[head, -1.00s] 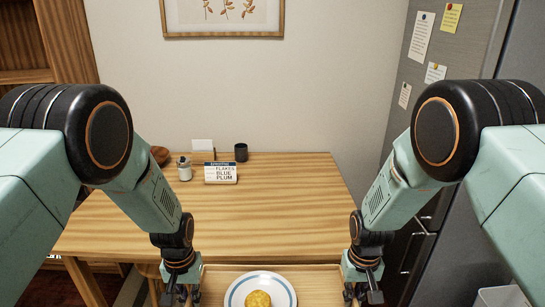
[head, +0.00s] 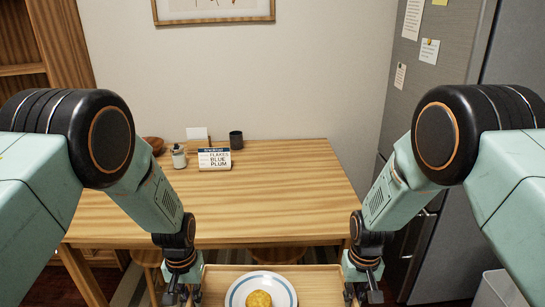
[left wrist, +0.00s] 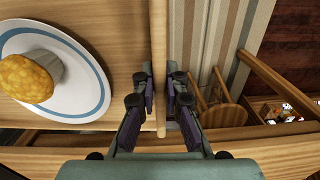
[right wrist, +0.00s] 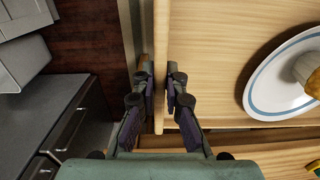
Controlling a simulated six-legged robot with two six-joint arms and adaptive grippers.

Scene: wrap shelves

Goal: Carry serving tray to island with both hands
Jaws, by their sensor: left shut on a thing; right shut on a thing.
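The wooden serving tray (head: 222,271) is at the bottom middle of the head view, held between my two arms. A white plate with a blue ring (head: 234,295) sits on it, with a yellow-topped muffin (head: 259,299) on the plate. My left gripper (head: 182,294) is shut on the tray's left wall, which runs between its fingers in the left wrist view (left wrist: 159,70). My right gripper (head: 362,294) is shut on the tray's right wall, seen between its fingers in the right wrist view (right wrist: 160,70). The tray's near edge is cut off in the head view.
A wooden table (head: 270,190) stands ahead, bearing a sign (head: 214,159), a dark cup (head: 236,140), a jar (head: 179,157) and a bowl (head: 154,145) at its back left. A stool (left wrist: 226,113) is below on the left. A grey fridge (head: 455,140) stands at right.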

